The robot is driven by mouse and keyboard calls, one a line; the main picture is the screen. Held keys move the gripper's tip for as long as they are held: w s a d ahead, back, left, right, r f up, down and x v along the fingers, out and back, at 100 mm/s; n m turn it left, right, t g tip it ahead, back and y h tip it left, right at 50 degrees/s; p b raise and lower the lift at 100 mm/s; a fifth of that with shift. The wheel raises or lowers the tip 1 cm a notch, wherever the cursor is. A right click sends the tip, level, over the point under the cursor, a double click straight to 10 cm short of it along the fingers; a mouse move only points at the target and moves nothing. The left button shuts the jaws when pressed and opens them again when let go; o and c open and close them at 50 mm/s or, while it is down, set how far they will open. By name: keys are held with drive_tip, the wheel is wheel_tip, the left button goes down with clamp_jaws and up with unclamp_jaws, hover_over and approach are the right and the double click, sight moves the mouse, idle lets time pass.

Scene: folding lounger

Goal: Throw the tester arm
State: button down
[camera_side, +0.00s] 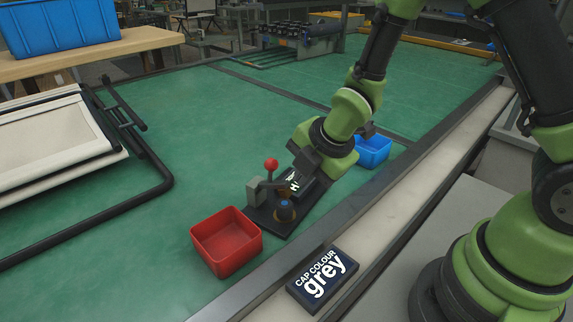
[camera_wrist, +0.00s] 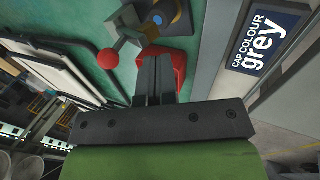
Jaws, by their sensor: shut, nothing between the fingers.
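The tester stands on a dark base plate (camera_side: 268,222) on the green bench. Its arm ends in a red ball knob (camera_side: 271,164), beside a grey block (camera_side: 254,190). The red knob (camera_wrist: 108,58) and grey block (camera_wrist: 122,22) also show in the wrist view. A dark round part with a blue top (camera_side: 285,207) sits on the same base, and shows in the wrist view (camera_wrist: 158,19). My gripper (camera_wrist: 157,60) is shut and empty, apart from the red knob. In the side view it is low over the tester, its fingertips hard to make out.
A red bin (camera_side: 226,241) is in front of the tester and a blue bin (camera_side: 373,150) behind it. A sign reading "CAP COLOUR grey" (camera_side: 323,280) lies on the near ledge. The lounger's dark frame (camera_side: 160,185) is at the left. Green bench (camera_side: 190,130) beyond is clear.

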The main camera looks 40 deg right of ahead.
sight(284, 183)
drive_tip(key=shift+w+a+f, duration=0.1)
drive_tip(key=shift+w+a, duration=0.05)
drive_tip(key=shift+w, duration=0.95)
drive_tip(key=shift+w+a+f, duration=0.1)
drive_tip(key=shift+w, duration=0.95)
drive_tip(key=shift+r, duration=0.15)
drive_tip(key=shift+w+a+r+g, duration=0.1)
drive_tip(key=shift+w+r+g, duration=0.05)
drive_tip(key=shift+w+g, duration=0.15)
